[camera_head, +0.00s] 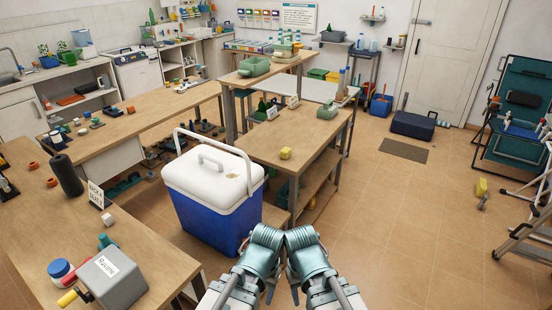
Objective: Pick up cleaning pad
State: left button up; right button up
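A small yellow block (285,153), which looks like a sponge or cleaning pad, lies on the middle wooden table (300,133) near its front edge. Another yellow piece (481,187) is on the floor at the right, with a small greyish thing by it. I cannot tell for sure which is the cleaning pad. My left arm's end (262,252) and my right arm's end (304,252) are side by side at the bottom centre, well short of both yellow pieces. Their fingers do not show clearly, and I see nothing held.
A blue cooler with a white lid (212,185) stands in front of the middle table, left of my arms. A grey box (112,278) sits on the near-left table. A dark case (413,125), a mat (403,150) and a ladder (530,215) are at the right. Tiled floor between is clear.

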aim_at(285, 153)
jog(key=u, duration=0.6)
jog(key=i+l+u, duration=0.15)
jog(key=u, duration=0.15)
jog(key=i+l+u, duration=0.25)
jog(key=l, duration=0.15)
jog(key=l+u, duration=0.3)
jog(key=i+l+u, duration=0.15)
jog(key=l, duration=0.65)
jog(key=i+l+u, duration=0.15)
jog(key=l, duration=0.6)
jog(key=l+u, duration=0.2)
jog(key=l, duration=1.2)
jog(key=i+l, duration=0.15)
jog(key=l, duration=0.45)
